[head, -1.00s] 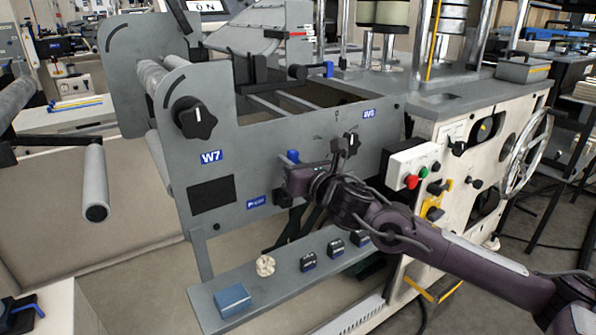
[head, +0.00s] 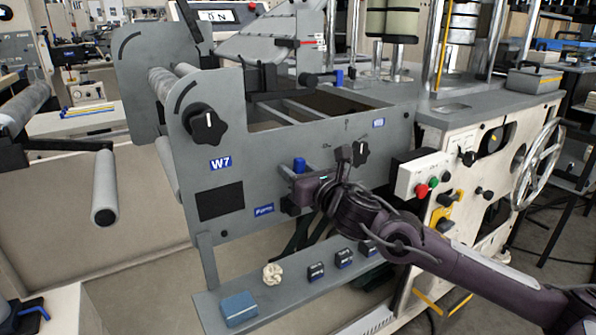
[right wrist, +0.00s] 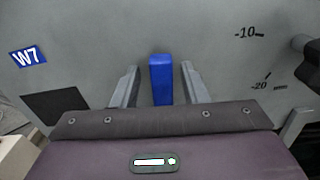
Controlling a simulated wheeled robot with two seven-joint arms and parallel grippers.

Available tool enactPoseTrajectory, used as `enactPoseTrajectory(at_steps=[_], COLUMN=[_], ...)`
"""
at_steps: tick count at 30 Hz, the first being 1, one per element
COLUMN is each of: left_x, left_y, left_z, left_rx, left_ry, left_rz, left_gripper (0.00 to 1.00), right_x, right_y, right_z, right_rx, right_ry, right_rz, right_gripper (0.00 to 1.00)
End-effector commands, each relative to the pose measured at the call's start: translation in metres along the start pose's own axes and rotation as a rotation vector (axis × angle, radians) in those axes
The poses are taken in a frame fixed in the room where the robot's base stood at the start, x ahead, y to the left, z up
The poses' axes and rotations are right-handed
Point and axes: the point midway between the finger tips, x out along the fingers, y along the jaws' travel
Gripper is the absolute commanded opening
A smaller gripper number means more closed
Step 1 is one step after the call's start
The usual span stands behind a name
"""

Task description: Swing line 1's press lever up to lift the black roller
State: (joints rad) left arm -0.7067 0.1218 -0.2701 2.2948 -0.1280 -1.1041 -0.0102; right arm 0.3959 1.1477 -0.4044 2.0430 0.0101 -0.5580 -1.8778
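A blue lever handle (head: 300,165) stands out from the grey side plate of the W7 machine, above a small blue label whose text is hard to read. My right gripper (head: 299,184) is at this handle, facing the plate. In the right wrist view the blue handle (right wrist: 161,79) stands upright between the two grey fingers (right wrist: 160,88), with a gap on each side. The fingers are open and not closed on it. I cannot tell for sure which part is the black roller. My left gripper is not in view.
A black star knob (head: 205,124) and a smaller black knob (head: 361,151) stick out of the plate. A shelf (head: 292,292) below holds small blocks. Another blue-tipped lever (head: 339,77) is on top.

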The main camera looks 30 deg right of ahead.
Motion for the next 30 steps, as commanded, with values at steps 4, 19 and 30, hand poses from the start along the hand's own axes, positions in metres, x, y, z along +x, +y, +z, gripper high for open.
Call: enactPoseTrajectory(at_steps=[4,19,30], left_x=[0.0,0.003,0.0], left_y=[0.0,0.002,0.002], left_z=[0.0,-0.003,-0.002], left_rx=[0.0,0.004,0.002], left_ry=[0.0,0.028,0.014], left_rz=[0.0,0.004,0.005], left_gripper=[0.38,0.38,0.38], right_x=[-0.001,-0.05,-0.072], right_y=[-0.001,-0.001,-0.001], right_z=[0.0,-0.002,-0.001], right_rx=[0.001,-0.007,-0.006], right_ry=[0.0,0.004,0.001], right_rz=[-0.001,-0.001,-0.003], right_gripper=[0.4,0.4,0.4])
